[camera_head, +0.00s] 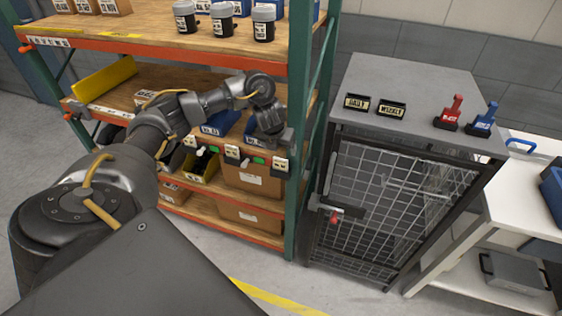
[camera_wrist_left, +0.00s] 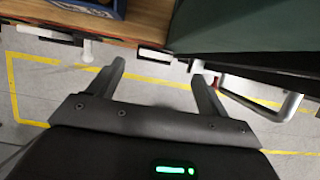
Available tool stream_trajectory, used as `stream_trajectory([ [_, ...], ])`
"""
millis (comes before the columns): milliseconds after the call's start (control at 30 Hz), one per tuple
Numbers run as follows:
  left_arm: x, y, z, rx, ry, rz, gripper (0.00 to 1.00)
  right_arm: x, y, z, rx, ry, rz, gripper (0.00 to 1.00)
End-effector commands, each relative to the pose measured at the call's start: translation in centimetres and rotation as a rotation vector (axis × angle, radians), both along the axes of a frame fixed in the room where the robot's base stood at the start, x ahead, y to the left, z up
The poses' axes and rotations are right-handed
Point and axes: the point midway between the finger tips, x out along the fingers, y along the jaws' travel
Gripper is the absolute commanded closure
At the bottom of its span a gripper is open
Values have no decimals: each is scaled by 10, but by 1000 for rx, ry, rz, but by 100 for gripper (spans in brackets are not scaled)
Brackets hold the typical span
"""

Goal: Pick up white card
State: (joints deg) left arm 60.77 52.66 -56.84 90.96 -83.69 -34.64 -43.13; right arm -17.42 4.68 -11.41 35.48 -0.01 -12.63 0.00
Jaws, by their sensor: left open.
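Several small white cards are fixed along the front edge of a wooden shelf. In the head view one white card (camera_head: 280,163) is at the right end of the shelf, just below my left gripper (camera_head: 274,140). Two others sit further left on that edge. In the left wrist view a white card (camera_wrist_left: 155,54) lies ahead, between the directions of the two fingertips. My left gripper (camera_wrist_left: 158,72) is open and empty, with floor visible between its fingers. It appears apart from the card. My right gripper is not in view.
The green rack post (camera_head: 302,150) stands close on the right of my left gripper. A wire cage cabinet (camera_head: 385,195) stands further right, with small signs and red and blue tools on top. Cardboard boxes (camera_head: 252,180) fill the lower shelf. The floor in front is clear.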

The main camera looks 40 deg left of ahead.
Motion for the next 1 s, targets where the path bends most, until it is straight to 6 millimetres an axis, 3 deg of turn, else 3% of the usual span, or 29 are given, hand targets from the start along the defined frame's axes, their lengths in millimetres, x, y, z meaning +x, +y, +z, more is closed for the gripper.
stream_trajectory([
  [33,3,0,-12,-3,1,2,22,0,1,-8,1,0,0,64],
  [100,6,1,-17,-2,0,0,22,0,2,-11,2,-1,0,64],
  [367,8,2,-21,-3,1,0,22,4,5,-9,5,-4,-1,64],
  [700,17,11,-64,-2,2,1,22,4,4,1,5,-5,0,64],
  [1000,20,12,-70,-2,-1,-1,22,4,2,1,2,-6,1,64],
])
